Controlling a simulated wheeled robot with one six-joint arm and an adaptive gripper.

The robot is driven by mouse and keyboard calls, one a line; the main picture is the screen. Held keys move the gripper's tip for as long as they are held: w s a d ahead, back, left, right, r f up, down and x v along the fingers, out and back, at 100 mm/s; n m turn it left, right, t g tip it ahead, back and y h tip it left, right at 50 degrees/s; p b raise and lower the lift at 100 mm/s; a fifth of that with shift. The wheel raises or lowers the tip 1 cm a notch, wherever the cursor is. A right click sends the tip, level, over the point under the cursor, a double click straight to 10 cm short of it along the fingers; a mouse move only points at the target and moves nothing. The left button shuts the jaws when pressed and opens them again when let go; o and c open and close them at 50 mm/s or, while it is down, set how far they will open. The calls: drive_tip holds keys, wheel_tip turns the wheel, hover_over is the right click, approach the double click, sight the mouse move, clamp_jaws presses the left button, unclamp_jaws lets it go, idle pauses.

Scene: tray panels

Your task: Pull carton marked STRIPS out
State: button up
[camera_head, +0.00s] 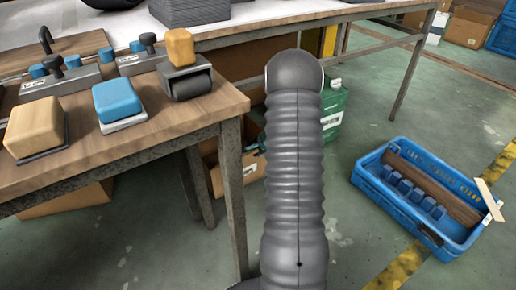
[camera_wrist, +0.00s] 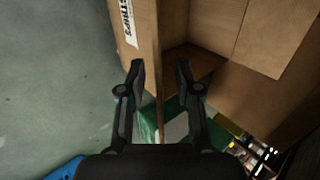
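The carton marked STRIPS (camera_wrist: 143,40) is brown cardboard and fills the upper middle of the wrist view. Its white label (camera_wrist: 127,22) is cut off at the top, with the letters turned sideways. My gripper (camera_wrist: 160,75) is open, its two dark fingers apart. An edge of the carton's wall runs between the fingers, one finger on the labelled side and the other on the open side. I cannot tell whether either finger touches. In the head view my arm hides the gripper, and the label does not show.
A workbench (camera_head: 135,128) with blue and tan blocks stands at left. A brown carton (camera_head: 215,178) is beneath it. A green box (camera_head: 333,112) stands behind my arm. A blue crate (camera_head: 395,212) holding blue pieces is on the floor at right. Open floor lies around it.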

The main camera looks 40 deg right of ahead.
drive_tip(key=shift+x, duration=0.8)
clamp_jaws()
